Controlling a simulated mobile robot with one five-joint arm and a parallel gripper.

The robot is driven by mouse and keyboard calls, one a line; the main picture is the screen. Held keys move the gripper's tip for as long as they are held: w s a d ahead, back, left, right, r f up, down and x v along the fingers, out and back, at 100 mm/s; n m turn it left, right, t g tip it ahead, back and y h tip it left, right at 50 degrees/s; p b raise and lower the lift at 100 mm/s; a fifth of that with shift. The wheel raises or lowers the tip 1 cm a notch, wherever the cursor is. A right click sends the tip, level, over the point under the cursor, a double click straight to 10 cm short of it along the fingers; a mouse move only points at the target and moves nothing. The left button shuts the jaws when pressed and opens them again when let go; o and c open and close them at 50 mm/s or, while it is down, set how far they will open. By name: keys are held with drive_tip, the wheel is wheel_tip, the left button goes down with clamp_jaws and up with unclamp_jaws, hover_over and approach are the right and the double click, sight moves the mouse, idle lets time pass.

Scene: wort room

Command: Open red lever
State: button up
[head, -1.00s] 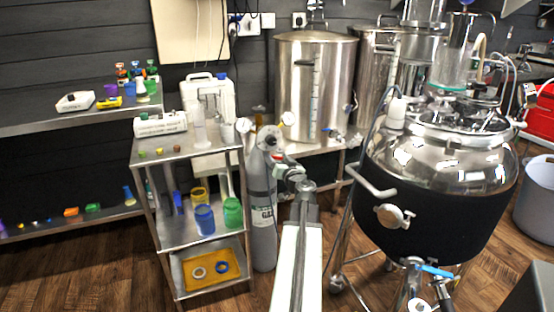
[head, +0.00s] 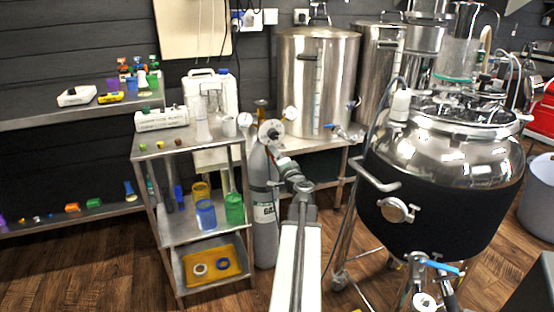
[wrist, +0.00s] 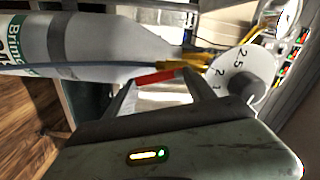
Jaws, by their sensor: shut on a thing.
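The red lever (wrist: 158,75) lies across the space between the fingertips of my gripper (wrist: 157,80) in the wrist view, and the jaws are shut on it. It sits beside the neck of a grey gas cylinder (wrist: 100,45). A round white dial with numbers and a grey knob (wrist: 240,88) is just to the right. In the head view my gripper (head: 284,164) reaches the cylinder (head: 264,215) just below the dial (head: 271,132). My arm partly hides the lever there.
A metal shelf cart (head: 180,235) with blue, yellow and green cups stands left of the cylinder. A large steel kettle (head: 318,80) stands on a bench behind. A black-jacketed vessel (head: 440,210) stands close on the right. Wooden floor is free at lower left.

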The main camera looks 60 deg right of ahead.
drive_tip(key=shift+w+a+f+m, duration=0.1)
drive_tip(key=shift+w+m, duration=0.05)
drive_tip(key=shift+m, duration=0.45)
drive_tip(key=shift+w+a+m, duration=0.1)
drive_tip(key=shift+m, duration=0.5)
drive_tip(key=o, duration=1.4)
